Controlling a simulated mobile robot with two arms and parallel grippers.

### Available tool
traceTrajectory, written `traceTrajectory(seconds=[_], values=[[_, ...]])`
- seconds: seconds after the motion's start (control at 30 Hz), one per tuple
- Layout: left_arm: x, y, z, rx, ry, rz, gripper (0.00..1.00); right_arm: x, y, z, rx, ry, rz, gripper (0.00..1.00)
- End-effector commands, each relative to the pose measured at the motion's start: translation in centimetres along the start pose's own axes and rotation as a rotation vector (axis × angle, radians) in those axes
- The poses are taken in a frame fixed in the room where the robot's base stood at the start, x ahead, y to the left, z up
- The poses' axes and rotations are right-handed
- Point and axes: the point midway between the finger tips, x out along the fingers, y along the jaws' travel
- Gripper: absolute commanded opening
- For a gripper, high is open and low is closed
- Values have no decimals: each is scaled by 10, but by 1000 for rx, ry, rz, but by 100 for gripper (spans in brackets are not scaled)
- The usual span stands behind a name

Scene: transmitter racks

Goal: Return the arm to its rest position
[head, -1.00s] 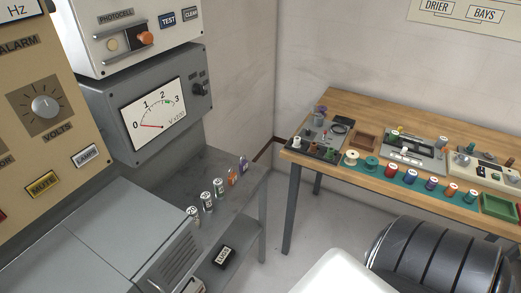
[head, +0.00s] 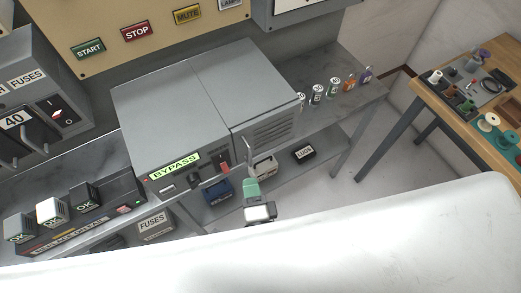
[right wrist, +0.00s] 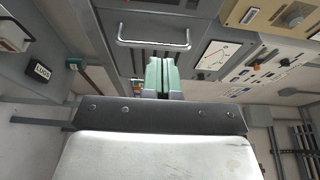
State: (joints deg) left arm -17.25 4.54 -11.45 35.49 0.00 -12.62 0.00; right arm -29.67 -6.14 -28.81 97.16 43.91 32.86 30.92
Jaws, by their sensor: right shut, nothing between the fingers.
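My right gripper (head: 252,186) shows in the head view below the front right corner of the grey BYPASS cabinet (head: 175,90). Its green fingers are together with nothing between them. My white right arm spans the bottom of the view. In the right wrist view the green fingers (right wrist: 165,72) are closed side by side, pointing toward a grey cabinet front with a metal bar handle (right wrist: 153,44). The fingers appear apart from the handle. My left gripper is not in view.
A wooden table (head: 440,103) with spools stands at right. Bare floor lies between.

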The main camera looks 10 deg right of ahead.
Motion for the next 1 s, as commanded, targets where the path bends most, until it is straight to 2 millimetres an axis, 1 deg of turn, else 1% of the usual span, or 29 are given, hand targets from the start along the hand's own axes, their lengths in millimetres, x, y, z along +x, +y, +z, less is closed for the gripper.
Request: traceTrajectory(seconds=[0.03,0.1,0.2,0.3,0.4,0.57,0.67,0.77,0.87,0.9,0.97,1.0], values=[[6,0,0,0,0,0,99,-12,4,-1,-2,-1,3,0],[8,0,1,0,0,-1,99,-24,3,0,-2,-2,3,0],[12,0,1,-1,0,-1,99,-38,3,-1,-1,0,2,0],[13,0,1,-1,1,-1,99,-47,2,-1,-1,0,1,0],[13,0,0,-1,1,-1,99,-50,0,-1,-1,1,-1,0],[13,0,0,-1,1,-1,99,-51,0,-1,-1,1,-1,0],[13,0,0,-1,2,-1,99,-51,8,0,-32,-18,12,0],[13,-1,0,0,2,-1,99,-53,41,4,-154,-93,62,0],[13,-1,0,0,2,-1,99,-61,102,5,-371,-230,158,0],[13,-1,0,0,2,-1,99,-66,131,1,-473,-296,208,0],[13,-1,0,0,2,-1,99,-78,175,-8,-624,-399,289,0],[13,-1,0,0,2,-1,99,-87,203,-17,-719,-466,343,0]])
